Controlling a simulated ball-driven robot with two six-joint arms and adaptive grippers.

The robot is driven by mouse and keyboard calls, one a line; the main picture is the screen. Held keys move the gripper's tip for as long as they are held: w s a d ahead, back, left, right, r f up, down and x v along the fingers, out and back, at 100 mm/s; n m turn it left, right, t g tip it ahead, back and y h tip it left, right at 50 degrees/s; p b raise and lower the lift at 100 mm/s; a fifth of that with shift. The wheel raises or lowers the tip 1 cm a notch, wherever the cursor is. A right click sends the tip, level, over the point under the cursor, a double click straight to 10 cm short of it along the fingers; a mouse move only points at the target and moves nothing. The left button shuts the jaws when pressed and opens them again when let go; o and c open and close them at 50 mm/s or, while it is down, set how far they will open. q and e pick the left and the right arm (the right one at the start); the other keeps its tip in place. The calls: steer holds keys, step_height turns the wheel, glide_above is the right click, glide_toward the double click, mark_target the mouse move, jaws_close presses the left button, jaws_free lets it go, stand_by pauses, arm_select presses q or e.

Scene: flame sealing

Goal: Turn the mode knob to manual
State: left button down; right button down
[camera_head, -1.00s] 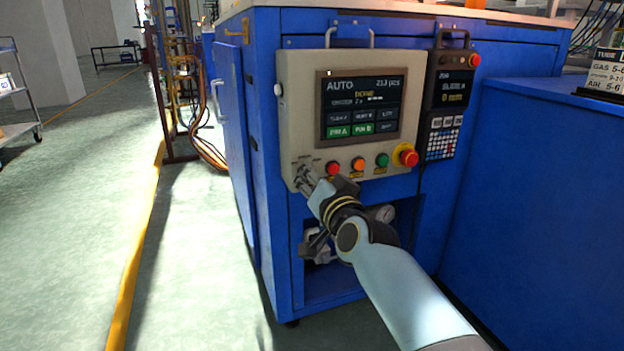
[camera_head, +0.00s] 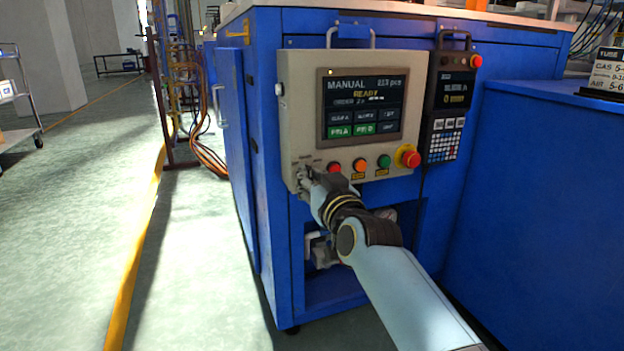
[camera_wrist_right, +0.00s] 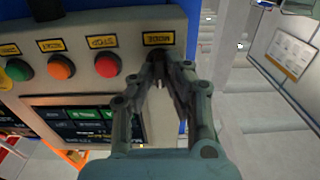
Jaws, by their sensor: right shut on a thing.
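The control panel (camera_head: 295,115) is a beige box on the front of the blue machine. Its screen (camera_head: 360,104) reads MANUAL, with READY below it. My right gripper (camera_head: 303,172) is at the panel's lower left corner, where the mode knob is. In the right wrist view my right gripper (camera_wrist_right: 158,62) has its fingers closed in at the yellow MODE label (camera_wrist_right: 158,38). The knob is hidden between the fingertips, so its pointing direction does not show. My left gripper is in neither view.
Right of the knob sit a red button (camera_head: 334,167), an orange button (camera_head: 359,164), a green button (camera_head: 383,161) and a red emergency stop (camera_head: 409,157). A keypad pendant (camera_head: 447,105) hangs at the panel's right. Open floor (camera_head: 195,260) lies to the left.

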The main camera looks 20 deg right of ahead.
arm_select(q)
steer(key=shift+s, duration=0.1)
arm_select(e)
steer(key=shift+r, duration=0.15)
steer(key=c, duration=1.4)
jaws_free()
steer(key=shift+w, duration=0.1)
steer(key=shift+c, duration=0.2)
steer(key=shift+o, duration=0.3)
steer(key=shift+s, duration=0.2)
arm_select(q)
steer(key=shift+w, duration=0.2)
arm_select(e)
steer(key=s, duration=1.1)
steer(key=shift+s+d, duration=0.2)
steer(key=shift+s, duration=0.1)
